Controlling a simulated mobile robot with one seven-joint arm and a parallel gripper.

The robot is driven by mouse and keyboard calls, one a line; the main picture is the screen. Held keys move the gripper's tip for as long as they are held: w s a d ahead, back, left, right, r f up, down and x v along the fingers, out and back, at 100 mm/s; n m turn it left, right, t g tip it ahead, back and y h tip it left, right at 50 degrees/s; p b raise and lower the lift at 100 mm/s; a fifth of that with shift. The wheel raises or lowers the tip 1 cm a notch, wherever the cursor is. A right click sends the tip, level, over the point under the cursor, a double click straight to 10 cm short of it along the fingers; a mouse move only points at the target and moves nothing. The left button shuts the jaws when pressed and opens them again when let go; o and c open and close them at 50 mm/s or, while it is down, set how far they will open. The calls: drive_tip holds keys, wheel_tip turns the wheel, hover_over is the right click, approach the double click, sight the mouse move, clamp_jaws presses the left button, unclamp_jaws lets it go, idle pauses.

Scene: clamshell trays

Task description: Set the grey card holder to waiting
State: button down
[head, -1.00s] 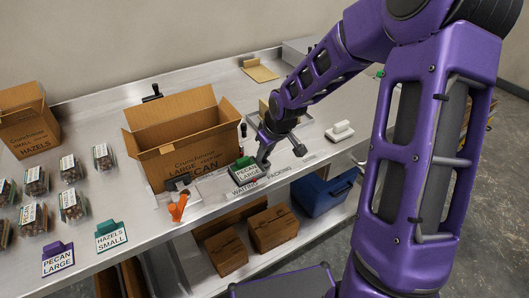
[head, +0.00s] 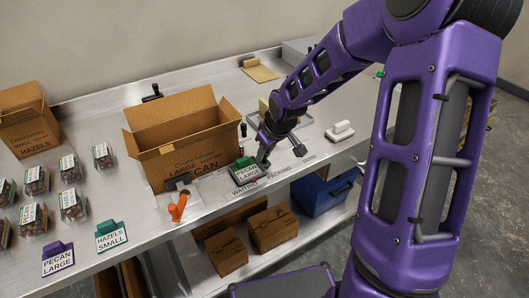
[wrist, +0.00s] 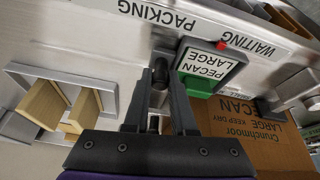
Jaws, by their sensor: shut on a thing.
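The grey card holder (wrist: 240,57) sits at the bench's front edge by the strip lettered WAITING and PACKING. It holds a green-tabbed card reading PECAN LARGE (wrist: 208,66); the card also shows in the head view (head: 247,173). A red pointer (wrist: 222,45) on the holder lies between the two words, on the WAITING side of the gap. My gripper (wrist: 165,78) is shut on a dark knob (wrist: 160,72) beside the card, apparently the holder's. The fingers hide most of the knob. In the head view, my gripper (head: 264,152) is just right of the card.
An open carton (head: 180,140) marked PECAN LARGE stands close behind and left of the holder. An orange-handled tool (head: 178,206) lies left of it. A white-handled block (head: 340,131) is at right. Filled clamshells and two cards (head: 110,236) occupy the left bench.

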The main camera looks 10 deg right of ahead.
sight(250, 163)
drive_tip(key=shift+s+a+b, duration=0.3)
drive_tip(key=shift+s+a, duration=0.05)
drive_tip(key=shift+a, duration=0.55)
drive_tip(key=shift+s+a+b, duration=0.25)
drive_tip(key=shift+s+a, duration=0.05)
drive_tip(key=shift+a, duration=0.6)
drive_tip(key=c, duration=0.7)
unclamp_jaws()
drive_tip(key=shift+a, duration=0.1)
drive_tip(key=shift+c, duration=0.2)
